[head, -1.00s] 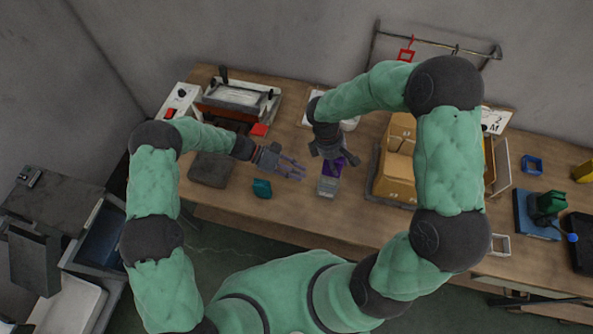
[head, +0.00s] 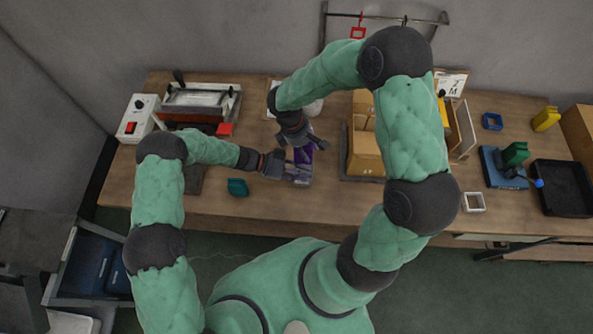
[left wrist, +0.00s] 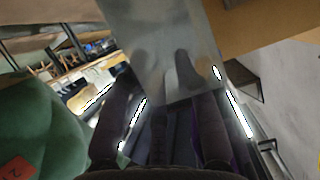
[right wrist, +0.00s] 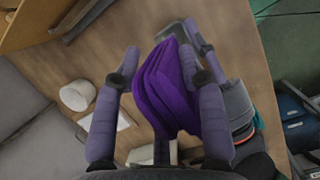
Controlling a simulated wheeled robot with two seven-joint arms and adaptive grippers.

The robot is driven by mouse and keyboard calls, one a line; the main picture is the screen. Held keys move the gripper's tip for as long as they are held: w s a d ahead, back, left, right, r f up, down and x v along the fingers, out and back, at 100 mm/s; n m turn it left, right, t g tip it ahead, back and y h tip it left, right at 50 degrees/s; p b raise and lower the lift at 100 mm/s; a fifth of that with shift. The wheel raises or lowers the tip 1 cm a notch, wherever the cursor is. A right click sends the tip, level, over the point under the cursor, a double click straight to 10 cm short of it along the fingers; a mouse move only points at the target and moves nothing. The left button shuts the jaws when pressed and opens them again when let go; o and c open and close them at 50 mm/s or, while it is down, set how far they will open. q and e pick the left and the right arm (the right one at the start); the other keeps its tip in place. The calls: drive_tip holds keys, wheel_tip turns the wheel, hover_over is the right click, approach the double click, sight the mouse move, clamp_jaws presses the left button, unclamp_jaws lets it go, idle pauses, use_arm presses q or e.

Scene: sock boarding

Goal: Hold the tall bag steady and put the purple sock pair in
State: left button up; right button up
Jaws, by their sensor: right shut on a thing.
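The purple sock pair (head: 303,155) is folded and upright between the fingers of my right gripper (head: 301,146). In the right wrist view the sock pair (right wrist: 168,88) fills the space between the fingers. The tall bag (head: 299,180) is clear and shiny, below the socks. My left gripper (head: 287,170) is beside the bag, its fingers apart. In the left wrist view the bag's glossy wall (left wrist: 165,35) rises in front of the fingers; whether they touch it is unclear. The head view does not show whether the socks are inside the bag's mouth.
A teal object (head: 237,187) lies near the table's front edge, left of the bag. A sealer-like machine (head: 200,100) stands at the back left. A cardboard box (head: 366,155) stands close on the right. Bare table (head: 250,215) lies in front.

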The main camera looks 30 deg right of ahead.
use_arm(q)
clamp_jaws()
use_arm(e)
drive_tip(key=shift+w, duration=0.1)
idle(1.6)
drive_tip(key=shift+f, duration=0.9)
use_arm(q)
drive_tip(key=shift+o, duration=0.3)
unclamp_jaws()
